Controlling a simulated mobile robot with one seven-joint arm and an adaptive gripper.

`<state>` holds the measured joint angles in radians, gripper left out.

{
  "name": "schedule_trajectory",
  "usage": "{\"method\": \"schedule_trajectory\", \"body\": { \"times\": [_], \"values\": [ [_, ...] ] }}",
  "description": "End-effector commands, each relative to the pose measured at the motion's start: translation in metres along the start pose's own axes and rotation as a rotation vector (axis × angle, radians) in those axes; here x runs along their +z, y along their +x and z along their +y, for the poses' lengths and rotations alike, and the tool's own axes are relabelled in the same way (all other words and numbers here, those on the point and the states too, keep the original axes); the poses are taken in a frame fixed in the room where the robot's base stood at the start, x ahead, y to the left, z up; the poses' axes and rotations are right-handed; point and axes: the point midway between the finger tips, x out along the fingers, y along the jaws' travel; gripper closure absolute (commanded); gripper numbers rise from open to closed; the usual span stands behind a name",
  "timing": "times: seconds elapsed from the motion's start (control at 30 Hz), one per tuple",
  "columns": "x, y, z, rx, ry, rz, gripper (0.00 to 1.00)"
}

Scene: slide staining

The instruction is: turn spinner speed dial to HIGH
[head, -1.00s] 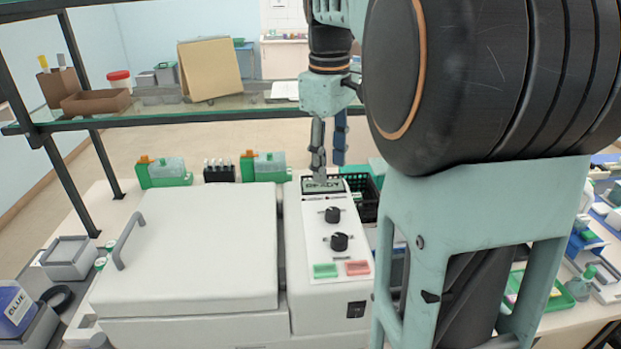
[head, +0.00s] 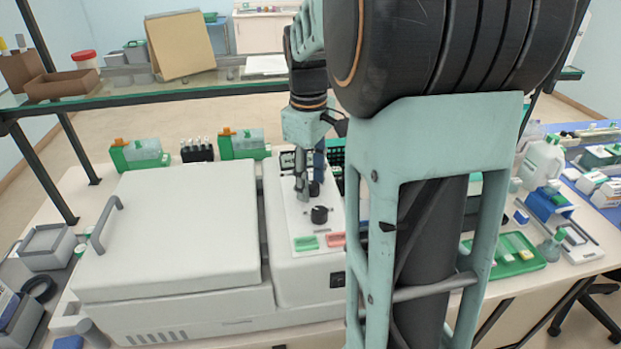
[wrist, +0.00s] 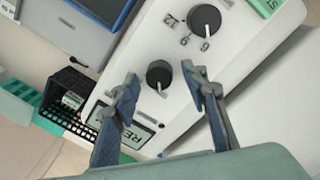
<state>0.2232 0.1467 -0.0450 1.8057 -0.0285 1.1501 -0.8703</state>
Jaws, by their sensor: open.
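The white spinner (head: 292,262) has two black dials on its control panel. The dial nearer the display (head: 314,189) is partly behind my fingers in the head view. In the wrist view this dial (wrist: 160,74) lies between my fingertips, with a visible gap on each side. My gripper (wrist: 160,76) is open and empty, pointing down over the panel. Its exact height above the panel is unclear.
The display (wrist: 130,130) is partly covered by a finger. Green (head: 306,243) and red (head: 337,240) buttons sit at the panel's near end. The spinner's closed lid (head: 170,230) is on the left. A black basket (wrist: 72,95) stands beyond the panel. A glass shelf (head: 230,85) crosses behind.

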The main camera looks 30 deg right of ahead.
Motion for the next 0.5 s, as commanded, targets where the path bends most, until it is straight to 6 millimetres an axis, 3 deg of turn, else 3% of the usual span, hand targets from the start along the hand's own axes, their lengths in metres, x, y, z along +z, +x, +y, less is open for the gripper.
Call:
{"method": "schedule_trajectory", "body": {
  "times": [0.17,0.5],
  "values": [
    [0.0000,0.0000,0.0000,0.000,0.000,0.000,0.59],
    [-0.0001,-0.0003,0.0001,0.000,0.000,0.000,0.95]
  ]
}}
